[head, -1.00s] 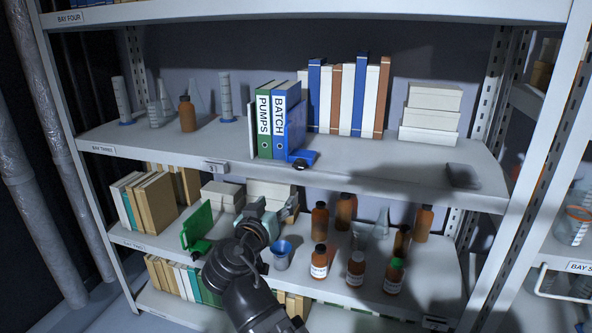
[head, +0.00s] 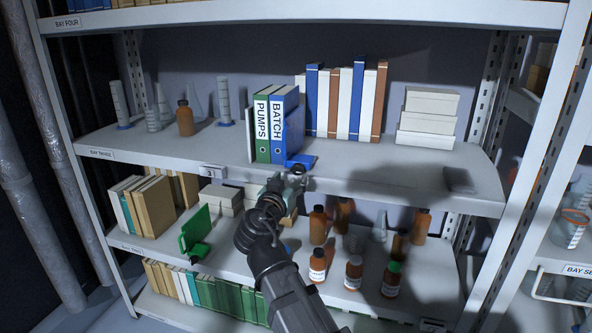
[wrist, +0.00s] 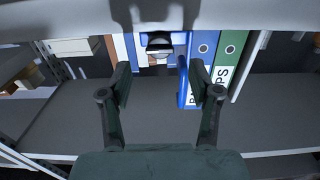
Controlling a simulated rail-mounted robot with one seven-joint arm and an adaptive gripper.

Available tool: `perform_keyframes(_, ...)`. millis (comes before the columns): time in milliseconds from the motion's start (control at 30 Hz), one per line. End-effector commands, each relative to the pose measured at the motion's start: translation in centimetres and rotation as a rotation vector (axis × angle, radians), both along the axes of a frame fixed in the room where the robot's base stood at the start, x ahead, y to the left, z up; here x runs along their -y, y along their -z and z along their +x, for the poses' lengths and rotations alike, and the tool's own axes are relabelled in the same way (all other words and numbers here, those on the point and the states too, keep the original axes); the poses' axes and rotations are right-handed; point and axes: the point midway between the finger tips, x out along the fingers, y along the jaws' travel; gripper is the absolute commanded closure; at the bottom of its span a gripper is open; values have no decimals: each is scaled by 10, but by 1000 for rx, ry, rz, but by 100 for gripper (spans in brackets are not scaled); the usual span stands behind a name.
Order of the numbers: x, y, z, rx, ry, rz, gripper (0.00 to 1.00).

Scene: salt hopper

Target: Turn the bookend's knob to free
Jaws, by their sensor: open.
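The blue bookend (head: 300,160) stands on the middle shelf, against the right side of the blue BATCH binder (head: 285,125). Its dark round knob (wrist: 158,43) shows in the wrist view, at the front of the bookend's base. In the head view my gripper overlaps the knob area, so the knob is hard to make out. My gripper (head: 286,183) is at the shelf's front edge, just before the bookend. In the wrist view my gripper (wrist: 160,76) is open and empty, its fingers apart to either side of the knob's line. I see no contact with the knob.
The green PUMPS binder (head: 262,128) stands left of BATCH. Upright books (head: 345,100) and stacked white boxes (head: 428,115) are behind and to the right. Below, a green bookend (head: 196,232) and brown bottles (head: 318,265) flank my arm. The middle shelf's front right is mostly clear.

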Motion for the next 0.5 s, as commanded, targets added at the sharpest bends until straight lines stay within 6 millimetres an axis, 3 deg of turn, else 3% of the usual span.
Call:
perform_keyframes(33,2,-2,13,0,2,0,38)
perform_keyframes(200,8,-1,39,0,1,-1,38)
perform_keyframes(500,14,0,58,1,0,-1,38)
